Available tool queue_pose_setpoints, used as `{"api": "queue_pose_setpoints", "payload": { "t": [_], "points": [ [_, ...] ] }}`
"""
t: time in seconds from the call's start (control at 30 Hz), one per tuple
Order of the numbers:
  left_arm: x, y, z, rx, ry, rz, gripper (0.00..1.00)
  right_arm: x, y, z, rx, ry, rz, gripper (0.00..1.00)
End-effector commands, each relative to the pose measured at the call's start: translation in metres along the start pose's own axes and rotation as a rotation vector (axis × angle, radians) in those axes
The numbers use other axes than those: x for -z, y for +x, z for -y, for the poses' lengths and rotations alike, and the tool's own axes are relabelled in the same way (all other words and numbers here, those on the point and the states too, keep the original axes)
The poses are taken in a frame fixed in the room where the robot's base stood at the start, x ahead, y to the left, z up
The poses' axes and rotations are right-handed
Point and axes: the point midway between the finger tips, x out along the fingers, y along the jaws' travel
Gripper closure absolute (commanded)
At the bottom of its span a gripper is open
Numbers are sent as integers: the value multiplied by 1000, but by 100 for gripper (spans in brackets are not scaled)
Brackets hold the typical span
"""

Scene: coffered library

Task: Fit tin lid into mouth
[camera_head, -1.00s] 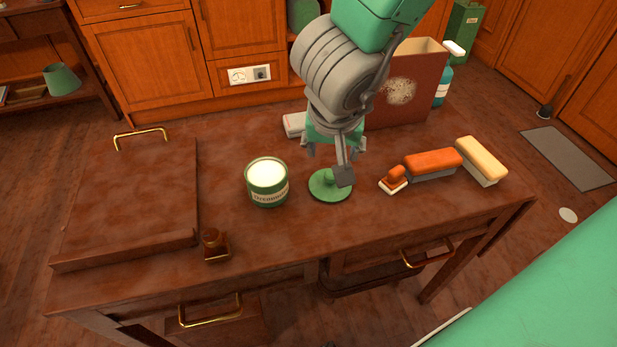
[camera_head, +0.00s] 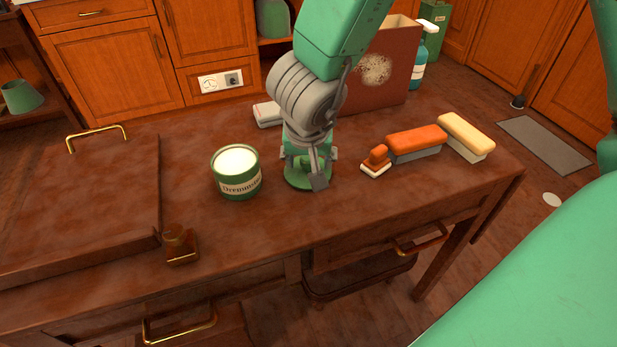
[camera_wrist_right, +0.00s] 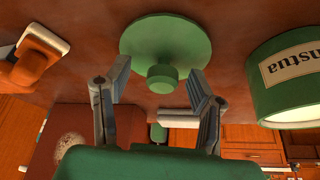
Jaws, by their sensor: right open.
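The green tin lid (camera_head: 299,186) lies flat on the brown table, knob up, just right of the tin. It also shows in the right wrist view (camera_wrist_right: 160,35), with its round knob (camera_wrist_right: 161,79) toward the gripper. The open green tin (camera_head: 238,184) stands upright with a pale labelled front and a white inside at its mouth (camera_head: 237,160). My right gripper (camera_head: 302,172) is over the lid, pointing down, open. Its fingers are on either side of the knob, apart from it in the right wrist view. The gripper partly hides the lid in the head view. My left gripper is out of view.
An orange-handled stamp-like block (camera_head: 377,162), an orange-topped brush (camera_head: 415,142) and a cream-topped one (camera_head: 465,136) lie to the right. A brown box (camera_head: 385,75) stands behind. The table front is clear.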

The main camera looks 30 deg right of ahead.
Motion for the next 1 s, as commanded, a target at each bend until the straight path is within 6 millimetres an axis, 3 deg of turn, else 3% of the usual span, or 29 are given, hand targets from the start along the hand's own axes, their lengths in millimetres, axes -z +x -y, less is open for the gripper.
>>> {"api": "queue_pose_setpoints", "payload": {
  "t": [0.07, 0.3, 0.43, 0.8, 1.0],
  "points": [
    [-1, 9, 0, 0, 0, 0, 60, -1, 11, 0, -1, 0, -1, 50],
    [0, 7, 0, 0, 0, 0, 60, 0, 10, 0, 0, 0, 0, 54],
    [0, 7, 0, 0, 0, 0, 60, 0, 10, 0, 0, 0, 0, 100],
    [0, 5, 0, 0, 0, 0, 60, 0, 9, -1, -3, 0, 2, 100],
    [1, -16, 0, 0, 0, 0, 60, 12, -16, -1, 0, 2, 1, 100]
  ]
}}
